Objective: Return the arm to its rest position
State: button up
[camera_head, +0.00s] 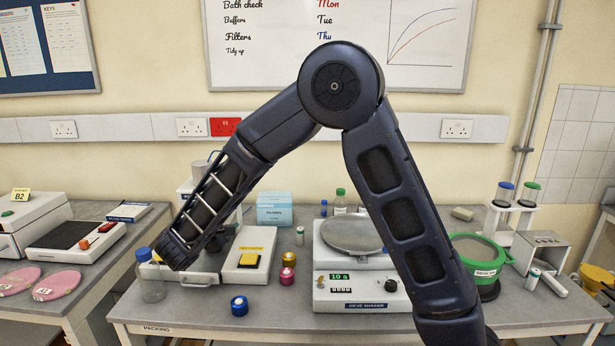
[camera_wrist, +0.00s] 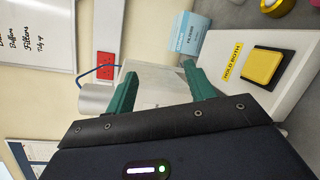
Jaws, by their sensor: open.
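My arm (camera_head: 334,87) is bent in a high elbow over the bench, its forearm sloping down to the left. My gripper is open in the wrist view (camera_wrist: 160,84), its two green fingers apart with nothing held between them. In the head view the fingers are hidden behind the forearm's lower end. A pale device with a yellow button (camera_head: 249,260) stands just right of that end; the button also shows in the wrist view (camera_wrist: 263,68), right of the fingers.
A sieve shaker (camera_head: 362,306) stands behind my upper arm, with a green sieve (camera_head: 482,252) to its right. A blue-capped bottle (camera_head: 151,288) stands by the bench's left edge. Small pots (camera_head: 239,306) sit near the front. A blue-white box (camera_head: 274,208) is at the back.

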jog(key=w+d+r+m+g+h, duration=0.1)
jog(key=d+r+m+g, duration=0.15)
jog(key=d, duration=0.95)
jog(key=w+d+r+m+g+h, duration=0.15)
jog(key=d+m+g, duration=0.25)
jog(key=d, duration=0.8)
jog(key=w+d+r+m+g+h, duration=0.1)
jog(key=d+r+m+g, duration=0.25)
jog(key=d, duration=0.85)
jog(key=s+d+m+g+y, duration=0.1)
jog(key=s+d+m+y, duration=0.6)
jog(key=s+d, duration=1)
jog(key=m, duration=0.3)
jog(key=shift+s+d+m+y, duration=0.15)
jog(key=shift+s+m+y, duration=0.05)
jog(key=shift+m+y, duration=0.15)
jog(key=shift+r, duration=0.1)
